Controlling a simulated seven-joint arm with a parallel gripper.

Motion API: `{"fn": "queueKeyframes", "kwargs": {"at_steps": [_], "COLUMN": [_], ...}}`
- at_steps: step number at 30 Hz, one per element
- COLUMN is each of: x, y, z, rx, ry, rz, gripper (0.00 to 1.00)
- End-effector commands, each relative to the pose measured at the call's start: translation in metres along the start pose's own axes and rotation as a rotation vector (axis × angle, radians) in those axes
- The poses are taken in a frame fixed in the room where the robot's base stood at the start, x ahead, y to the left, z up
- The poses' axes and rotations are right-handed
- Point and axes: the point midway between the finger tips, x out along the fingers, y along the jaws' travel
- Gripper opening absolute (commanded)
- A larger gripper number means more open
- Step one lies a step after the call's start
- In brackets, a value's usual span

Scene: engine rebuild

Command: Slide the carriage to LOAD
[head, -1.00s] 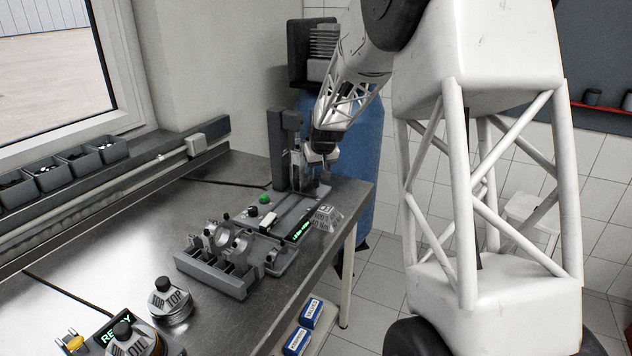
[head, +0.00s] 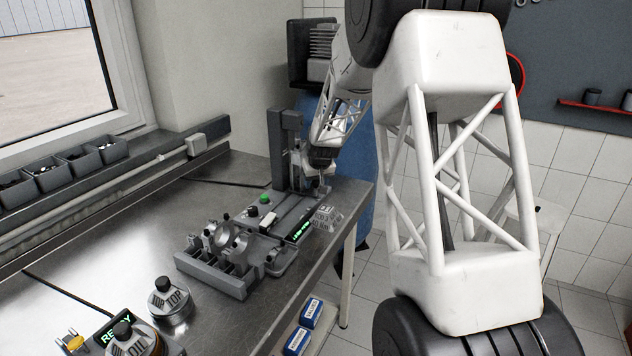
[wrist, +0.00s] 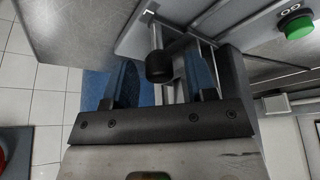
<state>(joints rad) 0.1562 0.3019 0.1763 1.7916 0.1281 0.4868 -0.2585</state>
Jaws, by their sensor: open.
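The slide unit with its dark upright column (head: 285,150) stands at the far right corner of the bench, and its grey rail (head: 292,208) runs toward the front. A black round knob (wrist: 160,66), which seems to be the carriage's handle, shows in the wrist view. My gripper (head: 322,178) is low at the column end of the rail. In the wrist view my gripper (wrist: 164,80) is open, and the knob appears between its two fingers; contact cannot be told. The carriage body is mostly hidden behind my gripper, and no LOAD mark is readable.
A green button (head: 265,199) and a lit green display (head: 301,229) sit beside the rail; the button also shows in the wrist view (wrist: 296,26). A grey fixture (head: 215,272) stands in front. A TOP-labelled part (head: 170,299) is nearer. The bench's left middle is clear.

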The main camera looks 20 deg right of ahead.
Motion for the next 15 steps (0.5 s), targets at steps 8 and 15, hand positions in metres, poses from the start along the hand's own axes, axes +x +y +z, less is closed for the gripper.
{"fn": "queueKeyframes", "kwargs": {"at_steps": [8,15], "x": [-0.0001,-0.0001], "y": [0.0001,0.0], "z": [0.0,0.0], "rx": [0.0,0.0], "ry": [0.0,0.0], "rz": [0.0,0.0], "gripper": [0.23,0.0]}}
